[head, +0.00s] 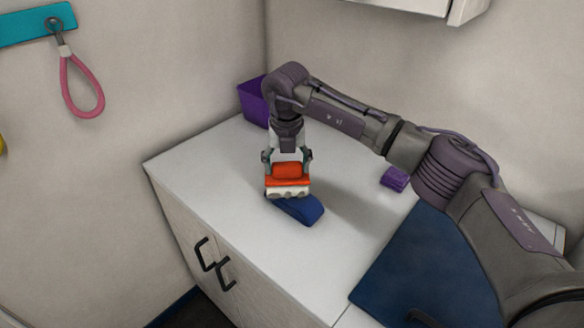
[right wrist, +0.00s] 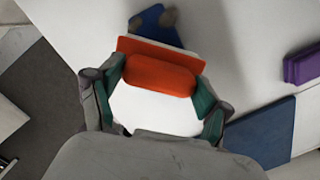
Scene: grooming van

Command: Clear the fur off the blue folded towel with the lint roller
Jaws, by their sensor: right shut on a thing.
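My right gripper (head: 288,166) is shut on an orange tool with a pale underside, which I take for the lint roller (head: 288,181). The roller sits over the far left part of the blue folded towel (head: 305,211) and hides some of it. I cannot tell if they touch. In the right wrist view, the gripper (right wrist: 160,88) has its fingers on either side of the orange roller (right wrist: 160,75). Beyond the roller, the blue towel (right wrist: 150,22) shows brownish fur patches (right wrist: 168,17). My left gripper is not in view.
The towel lies on a white counter (head: 215,165). A purple bin (head: 252,103) stands at the back corner. A small purple stack (head: 395,178) lies to the right, near a dark blue mat (head: 400,255). A pink loop (head: 84,90) hangs on the left wall.

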